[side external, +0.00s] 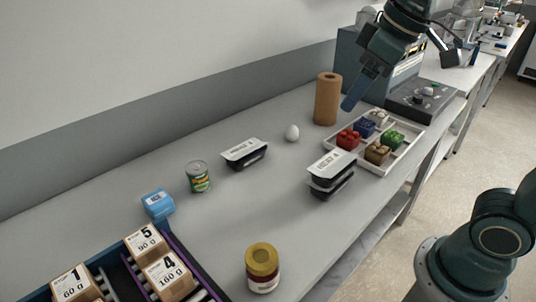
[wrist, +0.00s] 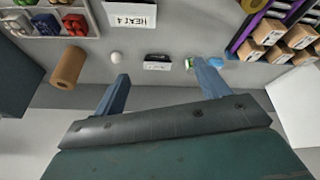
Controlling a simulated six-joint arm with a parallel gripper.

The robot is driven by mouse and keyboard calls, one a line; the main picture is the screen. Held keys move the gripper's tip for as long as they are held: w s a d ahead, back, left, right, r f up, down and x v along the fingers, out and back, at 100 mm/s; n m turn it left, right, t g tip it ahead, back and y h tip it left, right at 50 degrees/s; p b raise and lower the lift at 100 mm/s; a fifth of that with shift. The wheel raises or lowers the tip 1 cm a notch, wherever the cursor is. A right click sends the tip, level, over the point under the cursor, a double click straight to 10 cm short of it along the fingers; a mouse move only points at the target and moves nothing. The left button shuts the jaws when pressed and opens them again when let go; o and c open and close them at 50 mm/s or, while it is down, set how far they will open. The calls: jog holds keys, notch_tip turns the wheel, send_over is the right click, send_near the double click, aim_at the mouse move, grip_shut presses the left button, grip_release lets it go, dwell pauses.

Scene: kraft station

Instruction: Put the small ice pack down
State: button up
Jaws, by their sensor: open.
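The small ice pack, a light blue block with a pale label (side external: 157,205), rests on the grey table left of the can in the side view. In the wrist view a blue patch of it (wrist: 216,62) shows beside the tip of my right-hand finger, which partly hides that area. My gripper (wrist: 162,70) is open, with its two blue fingers spread and nothing between them. In the side view my gripper (side external: 398,80) is high at the far end of the table, well away from the ice pack.
Boxes fill a bin (side external: 190,262) at front left.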

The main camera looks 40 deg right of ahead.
jog(key=s+d+f+m+t, duration=0.1)
jog(key=s+d+f+m, duration=0.1)
jog(key=s+f, duration=0.4)
jog(key=s+m, duration=0.1)
jog(key=s, duration=0.3)
jog(key=shift+d+f, duration=0.15)
jog(key=shift+d, duration=0.2)
